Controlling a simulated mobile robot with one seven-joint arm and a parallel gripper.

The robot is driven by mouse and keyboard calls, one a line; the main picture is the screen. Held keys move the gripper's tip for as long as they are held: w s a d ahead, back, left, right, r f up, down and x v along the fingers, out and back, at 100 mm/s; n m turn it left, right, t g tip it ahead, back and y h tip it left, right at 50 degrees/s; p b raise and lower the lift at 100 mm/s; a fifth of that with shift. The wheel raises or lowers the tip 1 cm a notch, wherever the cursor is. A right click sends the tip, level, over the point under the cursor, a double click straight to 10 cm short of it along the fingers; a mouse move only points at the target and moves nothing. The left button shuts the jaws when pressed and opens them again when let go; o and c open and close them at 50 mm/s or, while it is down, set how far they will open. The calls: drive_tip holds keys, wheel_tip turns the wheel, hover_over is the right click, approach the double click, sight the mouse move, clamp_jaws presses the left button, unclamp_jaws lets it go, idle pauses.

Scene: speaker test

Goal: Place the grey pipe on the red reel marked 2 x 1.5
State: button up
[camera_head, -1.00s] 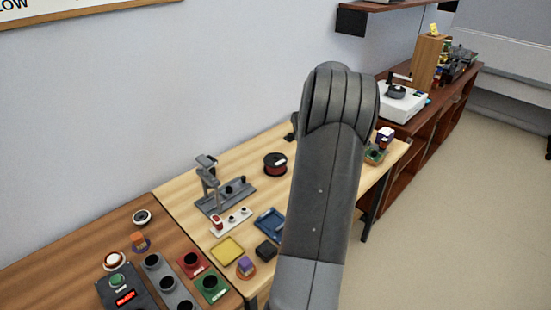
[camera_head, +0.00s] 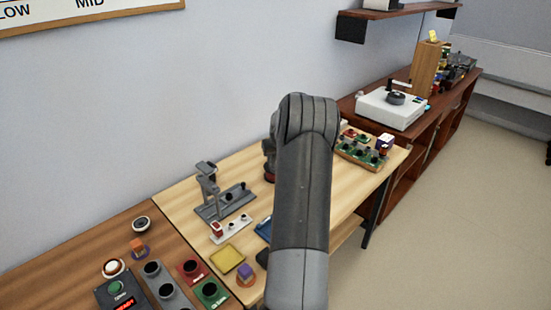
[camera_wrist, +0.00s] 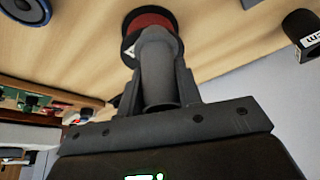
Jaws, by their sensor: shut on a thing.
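In the wrist view, my gripper (camera_wrist: 158,88) is shut on the grey pipe (camera_wrist: 156,62), a short hollow cylinder between the fingers. The red reel (camera_wrist: 148,19), dark-rimmed, lies on the table just beyond the pipe's far end. The pipe overlaps the reel in this view, and I cannot tell whether they touch. In the head view only a sliver of the reel (camera_head: 269,178) shows at the left edge of my arm. The 2 x 1.5 marking cannot be read.
A grey stand (camera_head: 222,203) stands left of the reel on the light wood table. A yellow tray (camera_head: 227,259) and a partly hidden blue tray (camera_head: 263,229) are nearer. A green board with several parts (camera_head: 358,153) is right of my arm. A black cylinder (camera_wrist: 302,28) shows in the wrist view.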

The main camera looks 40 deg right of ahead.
drive_tip(key=shift+f, duration=0.2)
drive_tip(key=o, duration=1)
drive_tip(key=shift+c, duration=0.2)
drive_tip(key=v, duration=1.2)
drive_tip(key=s+a+r+n, duration=0.15)
drive_tip(key=a+r, duration=0.25)
drive_tip(key=a, duration=0.6)
drive_tip(key=s+a+r+n, duration=0.15)
drive_tip(key=a+r, duration=0.35)
drive_tip(key=a, duration=0.5)
drive_tip(key=s+a+r, duration=0.2)
drive_tip(key=a+r, duration=0.2)
drive_tip(key=a, duration=0.7)
drive_tip(key=s+a+f+n+t+y, duration=0.1)
drive_tip(key=s+a+f+n+y, duration=0.1)
drive_tip(key=s+a, duration=1.5)
drive_tip(key=s, duration=0.3)
drive_tip(key=shift+s+a+f+t, duration=0.25)
drive_tip(key=shift+a+f+t, duration=0.05)
